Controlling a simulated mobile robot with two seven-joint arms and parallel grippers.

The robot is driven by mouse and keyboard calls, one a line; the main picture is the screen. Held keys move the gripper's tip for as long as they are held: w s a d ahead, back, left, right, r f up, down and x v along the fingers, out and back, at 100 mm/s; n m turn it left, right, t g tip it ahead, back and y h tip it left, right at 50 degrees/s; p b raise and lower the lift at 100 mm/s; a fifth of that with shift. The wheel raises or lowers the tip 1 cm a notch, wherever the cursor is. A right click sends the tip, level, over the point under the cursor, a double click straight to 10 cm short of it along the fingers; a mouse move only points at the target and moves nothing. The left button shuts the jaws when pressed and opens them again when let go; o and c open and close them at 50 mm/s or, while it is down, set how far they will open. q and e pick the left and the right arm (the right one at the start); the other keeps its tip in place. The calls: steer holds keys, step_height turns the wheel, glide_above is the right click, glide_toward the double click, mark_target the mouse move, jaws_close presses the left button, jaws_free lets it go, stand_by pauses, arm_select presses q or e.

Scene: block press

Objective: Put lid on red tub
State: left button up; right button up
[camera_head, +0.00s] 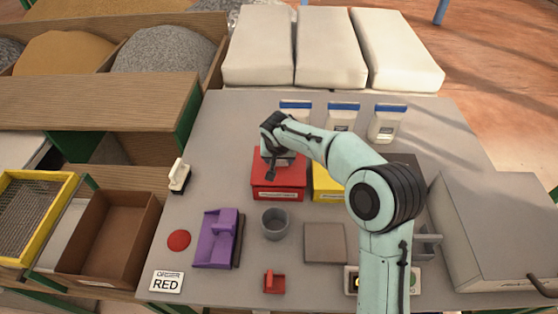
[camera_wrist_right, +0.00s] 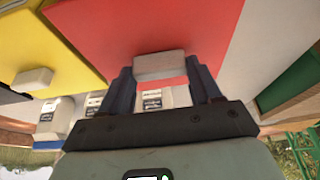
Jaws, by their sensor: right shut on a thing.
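The red tub (camera_head: 278,195) stands on the table with a pale label on its front. A red lid (camera_head: 292,170) covers its top; I cannot tell whether it rests fully on the rim or sits slightly above it. My right gripper (camera_head: 272,160) reaches down over the tub. In the right wrist view, the gripper (camera_wrist_right: 160,78) is shut on the pale grey handle of the red lid (camera_wrist_right: 150,25), with one finger on each side. My arm hides part of the tub's back. My left gripper is not in view.
A yellow tub (camera_head: 327,190) stands close on the right, partly behind my arm. A grey cup (camera_head: 273,224), a purple block holder (camera_head: 213,240) and a grey square plate (camera_head: 325,244) lie in front. A card reading "ORDER RED" (camera_head: 167,282) lies front left. Blue-topped containers (camera_head: 341,118) stand behind.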

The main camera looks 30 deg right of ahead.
steer(key=shift+f, duration=0.6)
steer(key=shift+f, duration=0.1)
steer(key=o, duration=1.1)
steer(key=v, duration=1.2)
